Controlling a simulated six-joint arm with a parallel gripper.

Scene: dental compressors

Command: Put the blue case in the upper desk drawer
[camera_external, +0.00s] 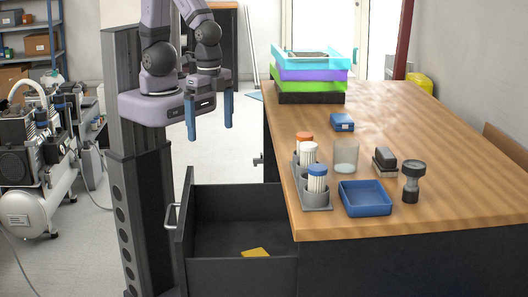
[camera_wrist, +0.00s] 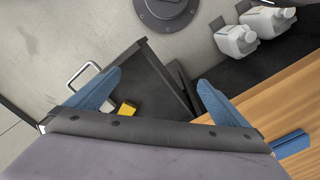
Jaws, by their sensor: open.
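The blue case (camera_external: 342,122) is a small box lying on the desk top, behind the glass. A blue piece at the right edge of the wrist view (camera_wrist: 291,144) lies on the wood; I cannot tell whether it is the case. The desk drawer (camera_external: 240,274) is pulled out at the desk's left side, with a yellow item (camera_external: 256,252) inside; the drawer also shows in the wrist view (camera_wrist: 160,84). My gripper (camera_external: 209,118) is open and empty, its blue fingers pointing down, above and behind the drawer and left of the desk. Both fingers show in the wrist view (camera_wrist: 159,82).
On the desk (camera_external: 440,125) are stacked trays (camera_external: 310,74), a holder with several capped tubes (camera_external: 316,198), a glass (camera_external: 346,156), a blue tray (camera_external: 366,198), a dark block (camera_external: 385,160) and a black device (camera_external: 412,182). White jugs (camera_wrist: 236,38) stand beyond the drawer. A compressor (camera_external: 25,165) stands left.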

